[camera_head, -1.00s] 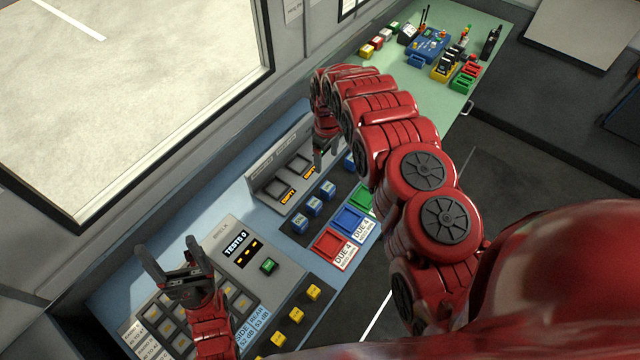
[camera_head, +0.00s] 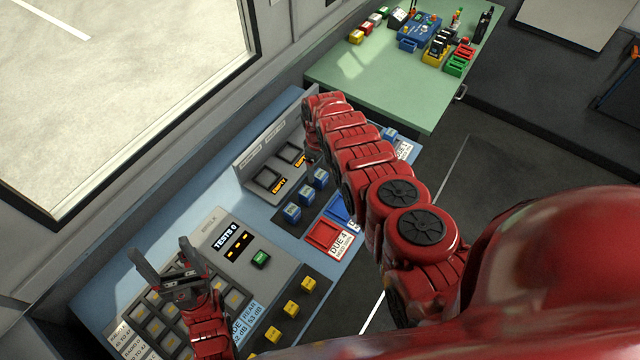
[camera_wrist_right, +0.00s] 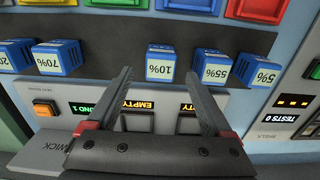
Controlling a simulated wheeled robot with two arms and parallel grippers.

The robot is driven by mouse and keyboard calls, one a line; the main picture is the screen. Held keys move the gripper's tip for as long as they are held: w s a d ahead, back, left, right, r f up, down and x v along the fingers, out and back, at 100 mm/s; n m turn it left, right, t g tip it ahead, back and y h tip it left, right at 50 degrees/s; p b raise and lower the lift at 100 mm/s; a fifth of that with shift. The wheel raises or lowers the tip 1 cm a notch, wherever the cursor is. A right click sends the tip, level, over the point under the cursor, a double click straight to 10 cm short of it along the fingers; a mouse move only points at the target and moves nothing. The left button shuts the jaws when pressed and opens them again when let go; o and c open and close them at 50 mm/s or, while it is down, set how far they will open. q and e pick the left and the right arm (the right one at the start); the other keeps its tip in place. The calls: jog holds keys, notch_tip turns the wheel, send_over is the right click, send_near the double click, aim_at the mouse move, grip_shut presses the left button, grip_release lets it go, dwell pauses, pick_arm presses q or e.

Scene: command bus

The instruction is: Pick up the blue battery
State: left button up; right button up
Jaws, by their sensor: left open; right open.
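Several blue batteries with white percentage labels stand in a row on the console. In the head view, three show clearly: the near one (camera_head: 292,213), the middle one (camera_head: 307,196) and the far one (camera_head: 321,178). In the right wrist view, the 10% battery (camera_wrist_right: 168,60) is between and just beyond the open fingers of my right gripper (camera_wrist_right: 163,78). The 55% battery (camera_wrist_right: 212,68) is close to the right finger, with the 5% battery (camera_wrist_right: 257,72) beyond; the 70% battery (camera_wrist_right: 58,58) is left. My left gripper (camera_head: 160,262) is open and empty above the keypad.
Two slots marked EMPTY (camera_head: 268,180) are in a raised panel beside the batteries. A red tray (camera_head: 323,235) and a blue tray (camera_head: 337,208) lie on their other side. A grey TESTS panel (camera_head: 240,243) is nearer. A green bench (camera_head: 390,75) with small items stands behind.

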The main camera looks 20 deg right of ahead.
aim_at(320, 174)
jog(key=f+b, duration=0.2)
jog(key=f, duration=0.1)
jog(key=f+b, duration=0.2)
jog(key=shift+s+d, duration=0.2)
jog(key=shift+s, duration=0.05)
jog(key=shift+f, duration=0.25)
jog(key=shift+w+r, duration=0.1)
jog(key=shift+c, duration=0.3)
jog(key=shift+r, duration=0.1)
jog(key=shift+c, duration=1.1)
grip_shut()
